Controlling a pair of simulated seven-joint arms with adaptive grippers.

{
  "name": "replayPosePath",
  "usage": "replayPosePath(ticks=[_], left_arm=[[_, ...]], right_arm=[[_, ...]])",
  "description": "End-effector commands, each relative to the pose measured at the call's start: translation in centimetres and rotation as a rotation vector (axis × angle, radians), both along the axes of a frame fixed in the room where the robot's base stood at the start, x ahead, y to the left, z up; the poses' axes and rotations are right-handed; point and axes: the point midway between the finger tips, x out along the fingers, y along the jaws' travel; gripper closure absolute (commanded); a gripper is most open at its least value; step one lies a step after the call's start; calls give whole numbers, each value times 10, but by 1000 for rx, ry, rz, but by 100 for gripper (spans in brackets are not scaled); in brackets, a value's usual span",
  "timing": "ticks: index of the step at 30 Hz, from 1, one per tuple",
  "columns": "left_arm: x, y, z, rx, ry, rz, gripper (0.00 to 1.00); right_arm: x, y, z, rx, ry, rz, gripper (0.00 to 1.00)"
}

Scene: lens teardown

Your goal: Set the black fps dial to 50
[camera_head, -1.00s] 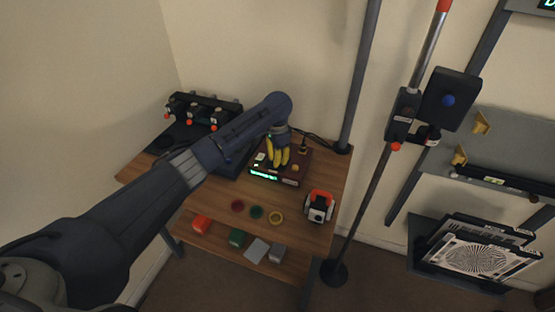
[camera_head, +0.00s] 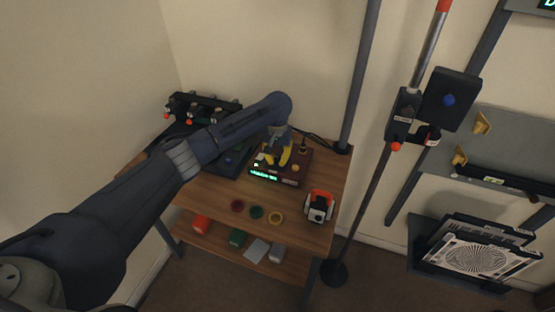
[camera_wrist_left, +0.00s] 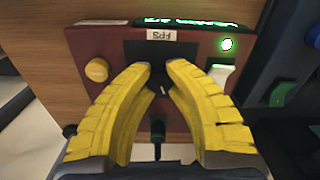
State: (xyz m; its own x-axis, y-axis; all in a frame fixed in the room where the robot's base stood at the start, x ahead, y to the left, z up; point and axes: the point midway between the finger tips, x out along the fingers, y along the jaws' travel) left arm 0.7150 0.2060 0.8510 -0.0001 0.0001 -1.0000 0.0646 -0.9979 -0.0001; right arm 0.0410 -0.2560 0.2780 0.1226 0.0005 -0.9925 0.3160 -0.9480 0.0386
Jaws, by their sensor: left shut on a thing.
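The dark red control box (camera_head: 290,180) sits on the wooden table, with a lit green display on its front edge. My left gripper (camera_head: 277,160) reaches down onto the box top. Its yellow fingers (camera_wrist_left: 158,72) are shut on the dial from both sides and hide much of it. A small light mark shows on the dial; the number it points to cannot be read. My right gripper is not in view.
On the box are an orange-yellow knob (camera_wrist_left: 96,70), a white rocker switch (camera_wrist_left: 221,74) and a lit green lamp (camera_wrist_left: 227,44). An orange-and-white device (camera_head: 319,207) stands at the table's right.

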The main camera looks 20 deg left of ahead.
Motion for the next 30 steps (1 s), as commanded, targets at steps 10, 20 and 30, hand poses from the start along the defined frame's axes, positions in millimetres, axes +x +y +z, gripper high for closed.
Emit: replayPosePath(ticks=[10, 20, 30], left_arm=[[0, 1, 0, 1, 0, 248, 100], [0, 0, 0, 1, 0, 363, 100], [0, 0, 0, 0, 0, 385, 100]], right_arm=[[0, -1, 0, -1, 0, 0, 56], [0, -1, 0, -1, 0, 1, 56], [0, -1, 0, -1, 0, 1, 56]])
